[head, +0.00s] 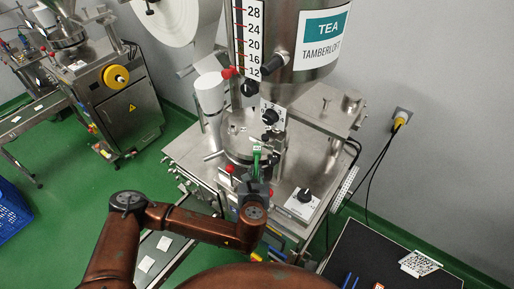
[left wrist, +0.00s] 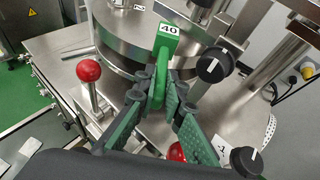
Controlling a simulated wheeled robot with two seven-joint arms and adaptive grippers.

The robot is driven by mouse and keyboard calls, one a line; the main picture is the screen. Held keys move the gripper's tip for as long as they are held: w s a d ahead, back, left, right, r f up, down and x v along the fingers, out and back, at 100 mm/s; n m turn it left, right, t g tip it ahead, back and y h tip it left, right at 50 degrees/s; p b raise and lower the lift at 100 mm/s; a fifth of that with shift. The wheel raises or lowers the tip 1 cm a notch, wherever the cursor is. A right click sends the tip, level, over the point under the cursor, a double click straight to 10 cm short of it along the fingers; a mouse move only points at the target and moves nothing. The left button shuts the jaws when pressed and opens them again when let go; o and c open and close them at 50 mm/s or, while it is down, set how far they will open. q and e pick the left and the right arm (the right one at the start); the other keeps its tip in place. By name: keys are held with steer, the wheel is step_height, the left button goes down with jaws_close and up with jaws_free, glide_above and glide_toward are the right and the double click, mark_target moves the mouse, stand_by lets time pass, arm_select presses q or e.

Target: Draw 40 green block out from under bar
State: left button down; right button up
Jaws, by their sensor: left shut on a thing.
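The green block (head: 256,152) stands at the front rim of the round steel drum (head: 236,150) on the tea packer. In the left wrist view the green block (left wrist: 166,40) shows its white label "40" on top, and a green tail runs down from it. My left gripper (head: 257,176) reaches it from the front. In the left wrist view the gripper's green-padded fingers (left wrist: 163,98) are shut on the tail. I cannot make out the bar clearly or tell whether the block is still beneath it. My right gripper is not in view.
A red ball knob (left wrist: 88,70) on a steel rod stands left of the fingers. A black dial (left wrist: 214,64) is close on the right. The steel hopper (head: 310,40) overhangs the back. A black mat (head: 385,262) lies at lower right.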

arm_select(q)
steer(key=shift+s+p, duration=0.55)
steer(key=shift+s, duration=0.8)
steer(key=shift+a, duration=0.1)
steer(key=s+a+r+p, duration=0.3)
steer(key=s+p, duration=0.1)
steer(key=p, duration=0.1)
steer(key=shift+s+a, duration=0.25)
steer(key=shift+s, duration=0.15)
